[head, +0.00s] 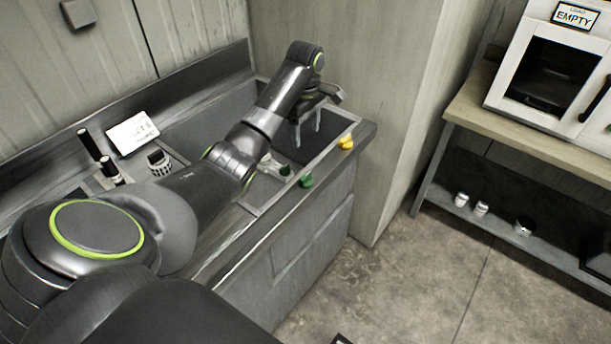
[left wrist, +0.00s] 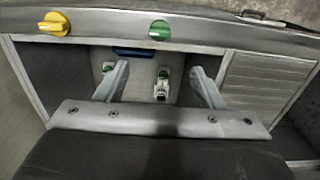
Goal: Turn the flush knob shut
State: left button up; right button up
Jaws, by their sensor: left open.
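Two knobs sit on the front rim of the grey counter: a yellow one (head: 346,142) and a green one (head: 306,180). No label shows which is the flush knob. In the left wrist view the yellow knob (left wrist: 54,24) is at the upper left and the green knob (left wrist: 160,30) at the top centre. My left gripper (head: 308,130) is open and empty over the basin, apart from both knobs, fingers pointing down. Its fingers also show in the left wrist view (left wrist: 159,72), with the green knob beyond them. My right gripper is not in view.
Small green-topped fittings (left wrist: 162,76) sit in the basin below my left gripper.

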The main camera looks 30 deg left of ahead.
pick_arm(q)
jog(key=b, duration=0.4)
send_near(306, 175)
notch_tip(306, 175, down, 9)
jog(key=shift+s+f+p, duration=0.1)
jog(key=shift+f+p, duration=0.05)
jog(key=shift+p, duration=0.95)
